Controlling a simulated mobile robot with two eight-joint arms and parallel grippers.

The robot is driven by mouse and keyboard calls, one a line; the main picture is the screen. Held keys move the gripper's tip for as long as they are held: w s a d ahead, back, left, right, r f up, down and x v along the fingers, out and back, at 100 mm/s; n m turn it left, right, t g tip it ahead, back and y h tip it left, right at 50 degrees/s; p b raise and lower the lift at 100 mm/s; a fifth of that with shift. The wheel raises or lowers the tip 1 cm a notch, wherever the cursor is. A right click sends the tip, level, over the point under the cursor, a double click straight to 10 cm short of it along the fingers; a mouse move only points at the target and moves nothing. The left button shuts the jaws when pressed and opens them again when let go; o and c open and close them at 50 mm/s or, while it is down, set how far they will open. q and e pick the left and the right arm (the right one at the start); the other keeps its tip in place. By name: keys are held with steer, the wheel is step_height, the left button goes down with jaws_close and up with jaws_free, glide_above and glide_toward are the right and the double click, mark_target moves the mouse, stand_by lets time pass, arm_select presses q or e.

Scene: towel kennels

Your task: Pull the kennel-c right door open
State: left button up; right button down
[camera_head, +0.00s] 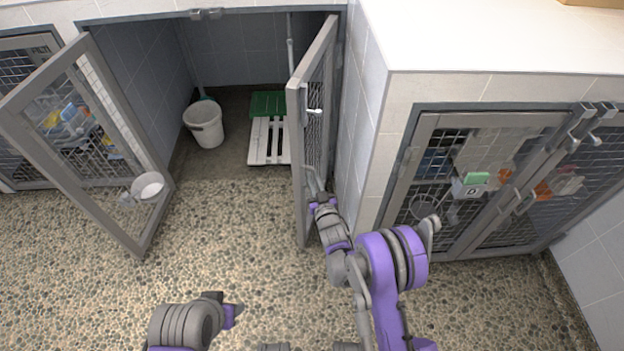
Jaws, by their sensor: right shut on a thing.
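The open kennel in the middle, beside the one marked D, has two grey-framed mesh doors. Its right door (328,110) stands swung out into the aisle, steeply angled from the front. The left door (90,160) also stands wide open, swung out to the left. My left gripper (236,310) is low in the view, over the floor and away from both doors; its finger gap cannot be made out.
Inside the kennel are a white bucket (205,125), a white slatted board (268,140) and a green piece (267,104). A bowl (147,186) is on the left door. Kennel D (480,185) is shut at the right. The pebbled floor (220,230) between the doors is clear.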

steer(key=shift+d, duration=0.1)
steer(key=c, duration=1.2)
jaws_free()
steer(key=p+v, duration=0.1)
steer(key=v, duration=0.9)
steer(key=shift+s+d, duration=0.1)
steer(key=shift+s, duration=0.25)
